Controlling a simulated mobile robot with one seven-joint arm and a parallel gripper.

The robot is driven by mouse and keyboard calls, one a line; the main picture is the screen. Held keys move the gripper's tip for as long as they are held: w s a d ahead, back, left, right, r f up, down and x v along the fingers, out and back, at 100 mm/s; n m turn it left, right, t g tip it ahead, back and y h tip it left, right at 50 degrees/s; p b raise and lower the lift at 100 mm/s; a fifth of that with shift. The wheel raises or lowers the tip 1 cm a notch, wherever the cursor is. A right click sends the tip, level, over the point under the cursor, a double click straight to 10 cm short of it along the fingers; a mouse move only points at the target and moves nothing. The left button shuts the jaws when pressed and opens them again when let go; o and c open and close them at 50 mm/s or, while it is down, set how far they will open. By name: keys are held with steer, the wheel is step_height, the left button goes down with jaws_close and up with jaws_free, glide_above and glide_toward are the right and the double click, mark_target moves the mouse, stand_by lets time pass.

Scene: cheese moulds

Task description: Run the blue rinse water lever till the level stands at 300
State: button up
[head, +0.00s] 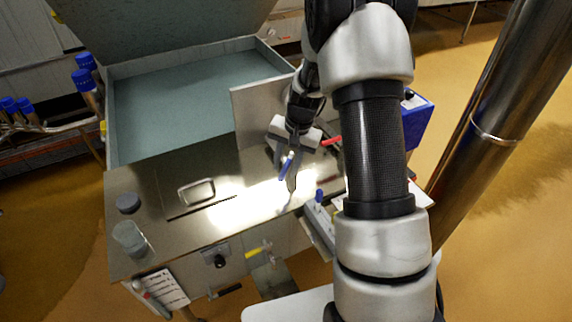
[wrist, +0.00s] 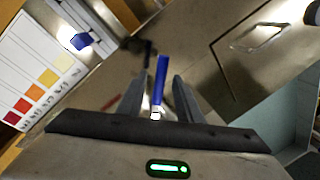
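The blue lever (head: 287,166) stands above the steel counter in the head view. It also shows in the wrist view (wrist: 161,78), upright between my two fingers. My gripper (head: 284,178) is over the counter, its fingers pointing down on either side of the lever. In the wrist view my gripper (wrist: 157,95) is open, with a gap between each finger and the blue handle. The lever's foot is hidden behind the gripper body. A clear beaker (head: 130,238) stands at the counter's left front corner. I cannot read any level or 300 mark.
A blue-grey basin (head: 185,103) lies behind the steel counter (head: 190,233). An upright panel (head: 250,113) stands close behind my gripper. A red handle (head: 330,141) and a blue box (head: 416,122) are to the right. A colour chart (wrist: 38,75) shows in the wrist view.

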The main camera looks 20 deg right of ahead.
step_height(320, 180, up, 17)
steer(key=s+d+p, duration=0.1)
steer(key=s+d, duration=0.1)
steer(key=shift+d, duration=0.4)
stand_by(0.5)
